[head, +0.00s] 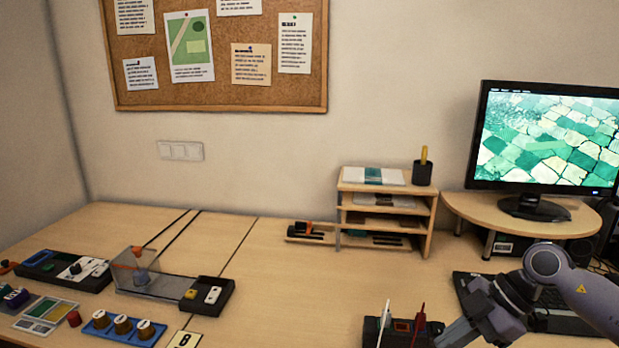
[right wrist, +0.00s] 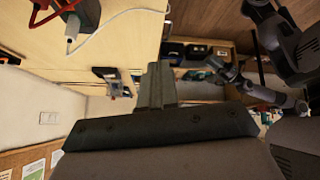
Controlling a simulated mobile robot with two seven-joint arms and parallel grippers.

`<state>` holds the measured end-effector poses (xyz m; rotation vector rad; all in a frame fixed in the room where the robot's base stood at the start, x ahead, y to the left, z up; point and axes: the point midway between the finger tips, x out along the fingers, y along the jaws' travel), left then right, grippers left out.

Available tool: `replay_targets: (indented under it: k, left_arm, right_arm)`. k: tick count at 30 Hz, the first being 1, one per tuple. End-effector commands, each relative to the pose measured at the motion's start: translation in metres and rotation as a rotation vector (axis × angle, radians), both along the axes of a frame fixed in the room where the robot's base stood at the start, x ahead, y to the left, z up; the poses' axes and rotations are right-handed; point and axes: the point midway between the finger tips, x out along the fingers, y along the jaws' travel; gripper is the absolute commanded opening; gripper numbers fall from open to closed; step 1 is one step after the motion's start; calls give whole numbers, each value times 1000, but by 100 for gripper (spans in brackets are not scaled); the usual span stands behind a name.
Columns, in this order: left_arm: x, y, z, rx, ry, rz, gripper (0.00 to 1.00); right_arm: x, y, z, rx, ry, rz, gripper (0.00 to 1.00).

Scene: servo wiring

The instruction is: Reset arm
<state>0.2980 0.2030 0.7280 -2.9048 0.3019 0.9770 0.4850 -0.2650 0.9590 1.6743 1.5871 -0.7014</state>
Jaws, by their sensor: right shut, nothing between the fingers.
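My right gripper (right wrist: 159,70) shows in the middle of the right wrist view. Its two fingers are together with nothing between them, clear of any object that I can make out. In the head view my right arm (head: 495,300) comes in from the right and bends down over the front right of the desk. Its lower end is beside a dark box (head: 372,330) with red and white upright pieces. I cannot tell whether they touch. My left gripper is not in the head view, and I cannot make it out in the right wrist view.
A monitor (head: 545,140) stands on a riser (head: 460,207) behind my right arm, with a keyboard (head: 470,287) below. A wooden shelf (head: 384,217) stands at the back. Switch boxes, a clear cover (head: 160,285) and a blue knob tray (head: 100,340) are at left. The middle desk is clear.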

Motion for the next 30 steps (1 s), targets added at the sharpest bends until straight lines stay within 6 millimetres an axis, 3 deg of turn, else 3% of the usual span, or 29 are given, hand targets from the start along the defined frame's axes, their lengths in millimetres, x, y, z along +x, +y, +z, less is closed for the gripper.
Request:
replay_targets:
  k: [1,6,9,12,16,20,26,30]
  left_arm:
    - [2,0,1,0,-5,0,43]
    - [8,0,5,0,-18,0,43]
    - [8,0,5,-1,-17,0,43]
    - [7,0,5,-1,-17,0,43]
    - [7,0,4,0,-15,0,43]
    - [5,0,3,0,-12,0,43]
    - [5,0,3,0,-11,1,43]
    - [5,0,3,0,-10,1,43]
  right_arm:
    - [-7,26,-8,97,-24,49,0]
    - [-24,103,-10,467,-177,122,0]
    - [-32,135,-3,677,-281,72,0]
    - [-34,150,2,844,-378,-50,0]
    - [-32,150,-3,972,-478,-289,0]
    - [-33,132,-27,985,-525,-582,0]
    - [-61,93,-104,796,-457,-1019,0]
    - [-106,73,-165,587,-315,-1227,0]
